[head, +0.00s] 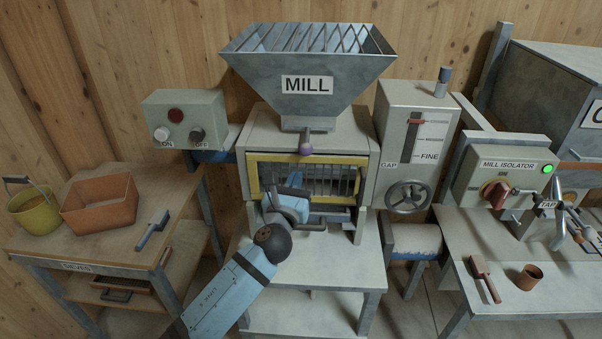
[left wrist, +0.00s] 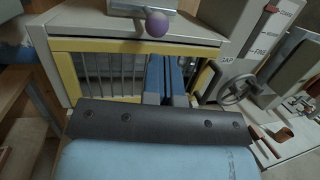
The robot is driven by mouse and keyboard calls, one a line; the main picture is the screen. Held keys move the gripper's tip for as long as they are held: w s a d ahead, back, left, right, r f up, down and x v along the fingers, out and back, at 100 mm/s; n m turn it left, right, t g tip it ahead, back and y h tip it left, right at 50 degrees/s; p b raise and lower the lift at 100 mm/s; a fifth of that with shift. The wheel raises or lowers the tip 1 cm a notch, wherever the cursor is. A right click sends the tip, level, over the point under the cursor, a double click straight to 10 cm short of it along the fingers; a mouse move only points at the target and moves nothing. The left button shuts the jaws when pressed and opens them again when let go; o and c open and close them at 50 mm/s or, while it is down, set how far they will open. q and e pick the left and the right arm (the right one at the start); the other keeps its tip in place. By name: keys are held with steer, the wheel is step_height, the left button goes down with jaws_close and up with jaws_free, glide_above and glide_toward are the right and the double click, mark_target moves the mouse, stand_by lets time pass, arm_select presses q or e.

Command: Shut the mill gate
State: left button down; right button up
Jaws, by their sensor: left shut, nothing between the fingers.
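The mill (head: 308,85) is a grey hopper on a beige housing. A purple knob (head: 305,146) hangs below the hopper's throat; it also shows at the top of the left wrist view (left wrist: 157,23). Below it a yellow-framed panel with metal bars (head: 254,177) covers the housing's front. In the left wrist view its yellow frame (left wrist: 68,75) stands behind my fingers. My left gripper (head: 295,180) is shut and empty in front of the bars, below the knob. I cannot tell whether it touches the panel. My arm hides the panel's lower part. My right gripper is not in view.
Right of the housing are a GAP panel with a handwheel (head: 408,196) and a MILL ISOLATOR box (head: 508,170) with a lit green lamp. A table (head: 95,252) at left bears a bucket, a tray and a brush.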

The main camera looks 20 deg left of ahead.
arm_select(q)
steer(key=b+v, duration=0.1)
steer(key=v, duration=0.6)
steer(key=shift+a+f, duration=0.2)
steer(key=shift+f, duration=0.05)
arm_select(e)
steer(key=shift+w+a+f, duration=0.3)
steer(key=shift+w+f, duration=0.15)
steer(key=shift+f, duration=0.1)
